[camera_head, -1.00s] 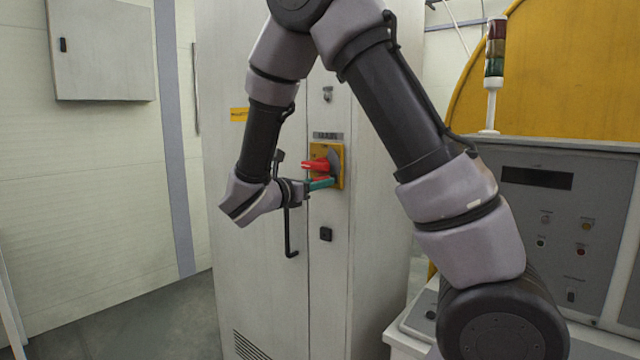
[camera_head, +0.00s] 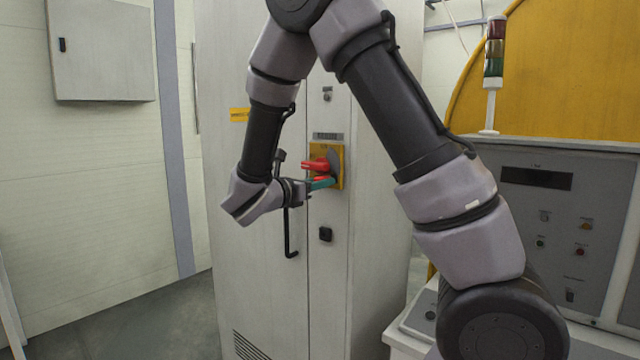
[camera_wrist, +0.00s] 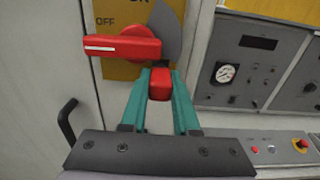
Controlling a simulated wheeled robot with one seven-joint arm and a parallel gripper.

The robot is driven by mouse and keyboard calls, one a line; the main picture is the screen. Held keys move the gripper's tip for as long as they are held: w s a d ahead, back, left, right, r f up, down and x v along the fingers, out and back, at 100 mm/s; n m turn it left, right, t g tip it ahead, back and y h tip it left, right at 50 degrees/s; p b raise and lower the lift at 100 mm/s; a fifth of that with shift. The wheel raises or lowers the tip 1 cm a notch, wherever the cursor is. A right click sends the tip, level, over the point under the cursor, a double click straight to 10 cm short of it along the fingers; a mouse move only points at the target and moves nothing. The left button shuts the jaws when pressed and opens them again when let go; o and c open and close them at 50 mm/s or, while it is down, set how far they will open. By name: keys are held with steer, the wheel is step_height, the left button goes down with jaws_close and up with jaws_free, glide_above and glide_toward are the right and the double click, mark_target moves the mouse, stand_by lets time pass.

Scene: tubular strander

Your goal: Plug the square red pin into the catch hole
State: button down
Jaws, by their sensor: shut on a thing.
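A square red pin (camera_wrist: 159,85) is held between the teal fingertips of my gripper (camera_wrist: 160,92) in the wrist view. In the head view my gripper (camera_head: 322,184) is at the yellow plate (camera_head: 339,180) on the cabinet door. A red rotary handle (camera_head: 316,165) sits on this plate just above the fingers. A grey curved piece (camera_wrist: 166,30) stands beside the handle, just above the pin. The catch hole itself cannot be made out.
The tall grey cabinet (camera_head: 260,270) has a black door handle (camera_head: 289,235) below my gripper and a black latch (camera_head: 325,234). A control console (camera_head: 560,215) with a signal tower (camera_head: 494,60) stands at the right. Open floor (camera_head: 150,320) lies at the lower left.

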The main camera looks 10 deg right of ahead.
steer(key=shift+x, duration=0.8)
steer(key=c, duration=0.6)
jaws_free()
steer(key=v, duration=1)
steer(key=s+d+m+g+y, duration=0.7)
steer(key=s+d+m+g, duration=0.35)
steer(key=d+m, duration=0.35)
steer(key=s+r+m+t+y, duration=0.2)
steer(key=m+y, duration=0.1)
steer(key=m, duration=0.2)
steer(key=s+a+r+m+t+y, duration=0.1)
steer(key=s+r+m+t+y, duration=0.1)
steer(key=m, duration=0.3)
steer(key=s+a+r+m+t+y, duration=0.1)
steer(key=s+r+m+t+y, duration=0.2)
steer(key=r+m+y, duration=0.1)
steer(key=shift+s+m+y, duration=0.15)
steer(key=shift+m+y, duration=0.15)
steer(key=shift+m, duration=0.4)
